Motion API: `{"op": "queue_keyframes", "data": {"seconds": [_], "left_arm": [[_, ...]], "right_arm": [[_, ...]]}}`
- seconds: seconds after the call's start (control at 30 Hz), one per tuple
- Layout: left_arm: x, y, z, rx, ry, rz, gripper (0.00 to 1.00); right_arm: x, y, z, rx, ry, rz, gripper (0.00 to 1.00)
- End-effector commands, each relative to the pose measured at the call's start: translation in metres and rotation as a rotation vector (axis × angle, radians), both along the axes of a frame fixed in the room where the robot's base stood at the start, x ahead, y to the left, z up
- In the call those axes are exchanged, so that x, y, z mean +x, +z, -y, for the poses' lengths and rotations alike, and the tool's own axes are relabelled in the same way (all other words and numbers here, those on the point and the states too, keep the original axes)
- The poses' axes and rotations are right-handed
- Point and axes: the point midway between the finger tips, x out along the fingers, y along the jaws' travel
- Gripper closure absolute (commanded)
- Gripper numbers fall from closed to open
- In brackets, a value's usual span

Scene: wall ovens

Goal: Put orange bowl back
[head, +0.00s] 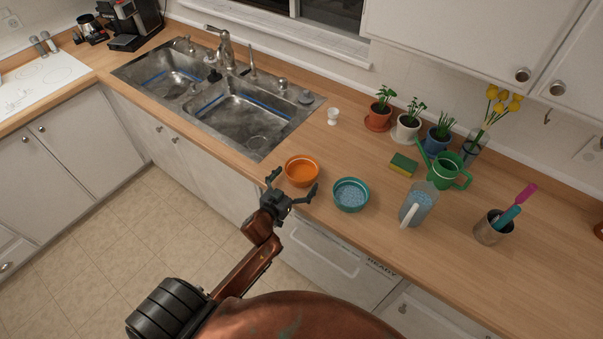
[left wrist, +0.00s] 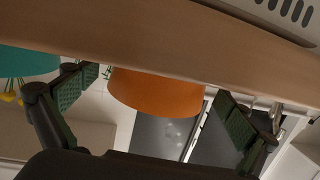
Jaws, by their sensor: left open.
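The orange bowl (head: 302,171) stands upright on the wooden counter near its front edge, right of the sink. My left gripper (head: 292,188) is open at the counter's front edge, just in front of the bowl, with its fingers spread to either side. In the left wrist view the orange bowl (left wrist: 157,93) appears between the two open fingers (left wrist: 155,98), apart from both, with the counter edge across the picture. Nothing is held. My right gripper is in neither view.
A teal bowl (head: 351,194) with bluish contents stands close to the right of the orange bowl. A pitcher (head: 418,205), green watering can (head: 449,171), sponge (head: 403,165) and utensil cup (head: 492,228) stand farther right. The double sink (head: 245,112) lies to the left. Potted plants line the back.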

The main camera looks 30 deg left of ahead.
Motion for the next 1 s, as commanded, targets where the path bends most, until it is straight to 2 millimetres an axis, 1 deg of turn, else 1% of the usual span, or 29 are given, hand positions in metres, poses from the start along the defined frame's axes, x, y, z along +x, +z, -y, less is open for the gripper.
{"op": "queue_keyframes", "data": {"seconds": [0.03, 0.2, 0.3, 0.4, 0.57, 1.0], "left_arm": [[-0.013, 0.001, 0.000, -0.001, 0.001, -0.002, 0.00], [-0.048, 0.006, 0.002, -0.001, 0.001, -0.002, 0.00], [-0.065, 0.009, 0.002, -0.001, 0.001, -0.001, 0.00], [-0.076, 0.011, 0.003, -0.002, 0.000, 0.000, 0.00], [-0.085, 0.013, 0.003, -0.002, 0.000, 0.000, 0.00], [-0.085, 0.013, 0.003, -0.001, 0.000, 0.001, 0.00]], "right_arm": [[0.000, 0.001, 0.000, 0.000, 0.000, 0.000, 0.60], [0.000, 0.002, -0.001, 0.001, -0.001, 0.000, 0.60], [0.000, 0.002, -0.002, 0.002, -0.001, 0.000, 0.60], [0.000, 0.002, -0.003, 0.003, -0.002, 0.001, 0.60], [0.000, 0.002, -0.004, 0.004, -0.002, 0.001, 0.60], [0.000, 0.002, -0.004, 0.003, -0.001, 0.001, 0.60]]}}
